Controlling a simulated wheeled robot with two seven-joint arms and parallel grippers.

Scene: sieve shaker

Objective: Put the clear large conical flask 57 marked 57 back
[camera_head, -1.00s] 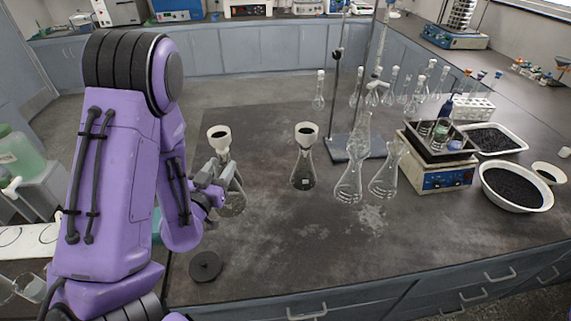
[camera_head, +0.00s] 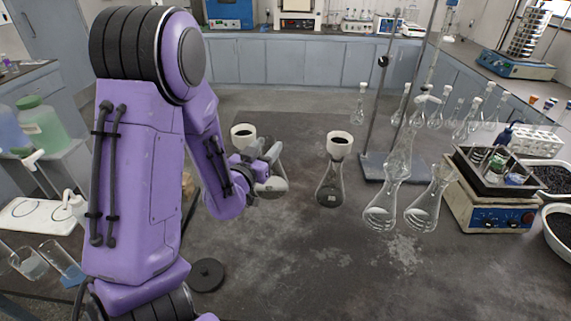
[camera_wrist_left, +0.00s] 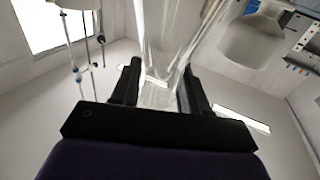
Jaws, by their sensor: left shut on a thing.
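My left gripper (camera_head: 266,163) is shut on a clear conical flask (camera_head: 272,187) topped by a white funnel-like piece (camera_head: 243,135) with a dark inside. The gripper partly hides the flask, which looks roughly upright; whether its base touches the bench I cannot tell. In the left wrist view, the clear glass (camera_wrist_left: 165,45) runs between the two dark fingers. A similar flask with a white top (camera_head: 328,188) stands to the right. Two larger clear conical flasks stand further right, one (camera_head: 383,214) beside the other (camera_head: 424,212). No 57 marking is readable. My right gripper is not in view.
A metal stand (camera_head: 390,167) rises behind the clear flasks, with several small flasks behind it. A hotplate-like device (camera_head: 500,210) carrying a dark tray is at right. A black disc (camera_head: 207,275) lies at the front left. The front middle of the bench (camera_head: 310,260) is bare.

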